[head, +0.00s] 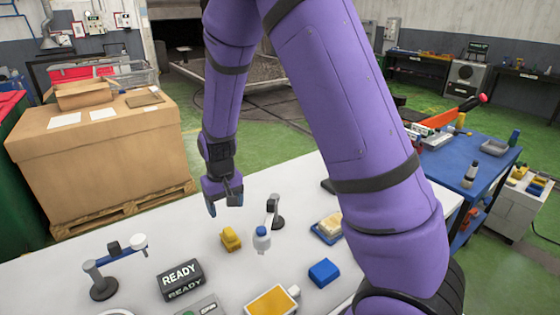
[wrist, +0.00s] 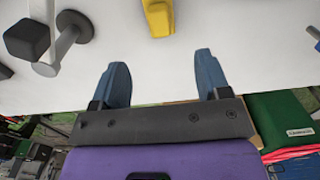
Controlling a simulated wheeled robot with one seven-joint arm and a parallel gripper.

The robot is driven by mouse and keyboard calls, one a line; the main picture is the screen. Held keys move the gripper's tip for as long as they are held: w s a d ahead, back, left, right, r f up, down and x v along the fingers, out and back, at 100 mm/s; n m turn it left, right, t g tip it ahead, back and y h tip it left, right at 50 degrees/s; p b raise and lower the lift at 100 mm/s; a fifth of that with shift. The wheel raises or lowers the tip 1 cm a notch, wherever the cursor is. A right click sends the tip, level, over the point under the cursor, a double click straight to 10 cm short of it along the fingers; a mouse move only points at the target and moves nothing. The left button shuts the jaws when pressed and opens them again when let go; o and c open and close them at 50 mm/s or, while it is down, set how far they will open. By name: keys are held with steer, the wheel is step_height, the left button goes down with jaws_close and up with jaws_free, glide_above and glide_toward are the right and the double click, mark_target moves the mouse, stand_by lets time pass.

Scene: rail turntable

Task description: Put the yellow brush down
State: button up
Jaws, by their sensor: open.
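The yellow brush (head: 231,238) rests on the white table (head: 205,239), near its far edge in the head view. In the wrist view the yellow brush (wrist: 158,18) shows at the top edge, partly cut off, lined up with the gap between my fingers. My gripper (head: 224,203) is open and empty, at the table's far side, a little apart from the brush. In the wrist view my gripper (wrist: 160,62) has its two blue fingers spread with only bare tabletop between them.
A dark post with an arm (head: 275,212) and a blue-capped bottle (head: 261,239) stand just right of the brush. A READY sign (head: 180,279), a blue block (head: 324,272) and a yellow tray (head: 271,301) are nearer. White tabletop left of the brush is clear.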

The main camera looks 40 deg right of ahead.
steer(key=s+d+r+t, duration=0.1)
steer(key=s+r, duration=0.2)
steer(key=r, duration=0.3)
steer(key=s+d+r+t+y, duration=0.1)
steer(key=s+r, duration=0.2)
steer(key=r, duration=0.3)
steer(key=s+d+r, duration=0.1)
steer(key=s+r, duration=0.2)
steer(key=r, duration=0.3)
steer(key=s+d+r+t, duration=0.1)
steer(key=s+d+r, duration=0.1)
steer(key=s+r, duration=0.3)
steer(key=s+d+r+t+h, duration=0.1)
steer(key=s+r, duration=0.4)
steer(key=s, duration=0.7)
steer(key=shift+d+t, duration=0.45)
steer(key=shift+t, duration=0.15)
